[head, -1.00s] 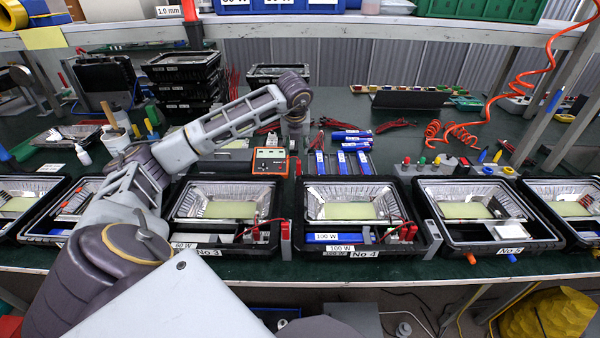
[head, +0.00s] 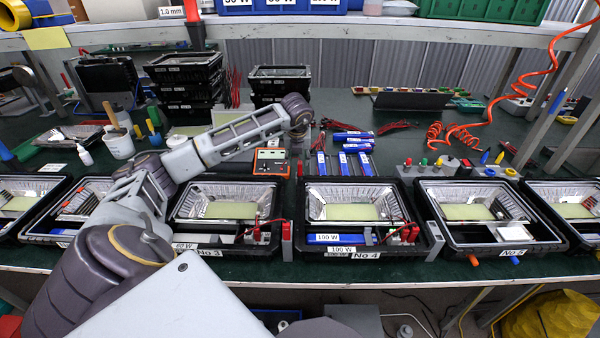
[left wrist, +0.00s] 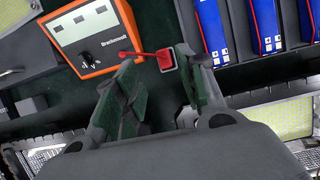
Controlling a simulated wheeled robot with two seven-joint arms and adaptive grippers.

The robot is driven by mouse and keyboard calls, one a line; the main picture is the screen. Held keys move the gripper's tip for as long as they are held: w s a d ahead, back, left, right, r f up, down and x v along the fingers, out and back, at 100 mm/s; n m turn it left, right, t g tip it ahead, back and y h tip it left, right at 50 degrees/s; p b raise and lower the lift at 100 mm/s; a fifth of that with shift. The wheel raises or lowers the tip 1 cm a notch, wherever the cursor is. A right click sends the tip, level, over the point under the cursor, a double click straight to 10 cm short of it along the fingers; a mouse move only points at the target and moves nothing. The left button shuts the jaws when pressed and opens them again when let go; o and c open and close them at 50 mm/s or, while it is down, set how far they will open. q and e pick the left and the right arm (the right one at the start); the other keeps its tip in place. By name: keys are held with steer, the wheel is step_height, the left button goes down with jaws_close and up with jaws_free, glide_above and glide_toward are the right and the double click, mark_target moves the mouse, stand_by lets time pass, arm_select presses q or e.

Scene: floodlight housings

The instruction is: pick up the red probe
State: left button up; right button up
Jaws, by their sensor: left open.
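The red probe (left wrist: 147,54) stands in a small grey-and-red holder (left wrist: 167,60) beside the orange meter (left wrist: 92,35) in the left wrist view. In the head view the probe (head: 299,168) shows as a small red spot just right of the meter (head: 271,162). My left gripper (left wrist: 158,66) is open, with its two dark green-padded fingers on either side of the probe's line. The probe lies just beyond the fingertips; I cannot tell whether they touch it. In the head view my left gripper (head: 298,145) hangs pointing down above the probe. My right gripper is out of view.
Blue 100 W units (head: 343,163) lie close to the right of the probe. Open floodlight housings, No 3 (head: 186,238) and No 4 (head: 432,235) among them, line the front edge. Black housings (head: 188,80) are stacked behind. Green bench shows at the back right.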

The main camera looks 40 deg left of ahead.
mark_target(300, 163)
arm_select(q)
steer(key=shift+x, duration=0.8)
steer(key=shift+f, duration=0.15)
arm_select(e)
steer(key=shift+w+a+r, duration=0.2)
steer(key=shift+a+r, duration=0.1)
arm_select(q)
steer(key=shift+w+f, duration=0.1)
steer(key=shift+w+f, duration=0.2)
steer(key=shift+f, duration=0.4)
steer(key=x, duration=0.2)
steer(key=shift+w+f, duration=0.2)
steer(key=shift+f, duration=0.2)
steer(key=shift+w+a+f, duration=0.1)
steer(key=shift+w+f, duration=0.05)
steer(key=shift+f, duration=0.3)
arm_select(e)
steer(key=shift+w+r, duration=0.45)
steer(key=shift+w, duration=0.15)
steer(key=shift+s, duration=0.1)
